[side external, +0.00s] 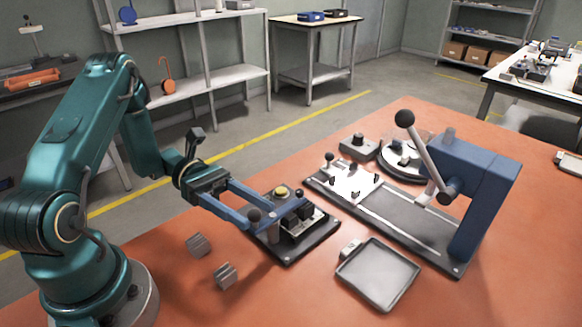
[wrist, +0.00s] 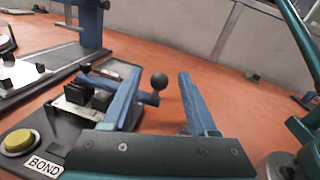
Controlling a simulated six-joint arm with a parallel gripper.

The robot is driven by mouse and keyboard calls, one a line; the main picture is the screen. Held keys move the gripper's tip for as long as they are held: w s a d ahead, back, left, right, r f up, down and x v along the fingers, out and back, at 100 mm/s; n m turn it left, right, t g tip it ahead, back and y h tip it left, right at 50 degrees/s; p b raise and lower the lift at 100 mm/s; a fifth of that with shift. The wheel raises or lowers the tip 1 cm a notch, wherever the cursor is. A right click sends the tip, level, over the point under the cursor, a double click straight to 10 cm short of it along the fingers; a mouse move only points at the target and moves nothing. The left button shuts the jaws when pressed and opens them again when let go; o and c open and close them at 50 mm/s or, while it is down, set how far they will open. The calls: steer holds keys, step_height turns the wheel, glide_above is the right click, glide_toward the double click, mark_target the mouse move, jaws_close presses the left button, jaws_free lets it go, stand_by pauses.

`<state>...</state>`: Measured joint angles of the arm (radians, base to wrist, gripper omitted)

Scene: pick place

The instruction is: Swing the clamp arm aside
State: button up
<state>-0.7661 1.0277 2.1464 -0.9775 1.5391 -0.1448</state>
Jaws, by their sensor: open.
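The clamp arm (side external: 285,210) is a blue bar lying across the black parts of a small fixture (side external: 322,238). A black ball knob (side external: 253,215) stands at its near end. In the wrist view the clamp arm (wrist: 104,84) runs behind the left finger, and the knob (wrist: 159,82) shows between the fingers. My gripper (side external: 262,215) is open, its two blue fingers spread around the knob area. It also shows in the wrist view (wrist: 160,73). I cannot tell whether a finger touches the arm. The fixture carries a yellow button (wrist: 18,141) beside a BOND label.
Two grey blocks (side external: 198,245) lie on the orange table in front of the fixture. An empty grey tray (side external: 378,275) lies to the right. A blue press (side external: 482,195) with a long ball-ended lever (side external: 425,153) stands behind it. The table's front middle is clear.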

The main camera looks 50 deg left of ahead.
mark_target(260, 218)
steer(key=shift+a+f, duration=0.1)
steer(key=shift+f, duration=0.05)
steer(key=shift+w+d, duration=0.25)
steer(key=shift+d, duration=0.95)
steer(key=shift+w+d, duration=0.2)
steer(key=shift+d, duration=1)
jaws_close()
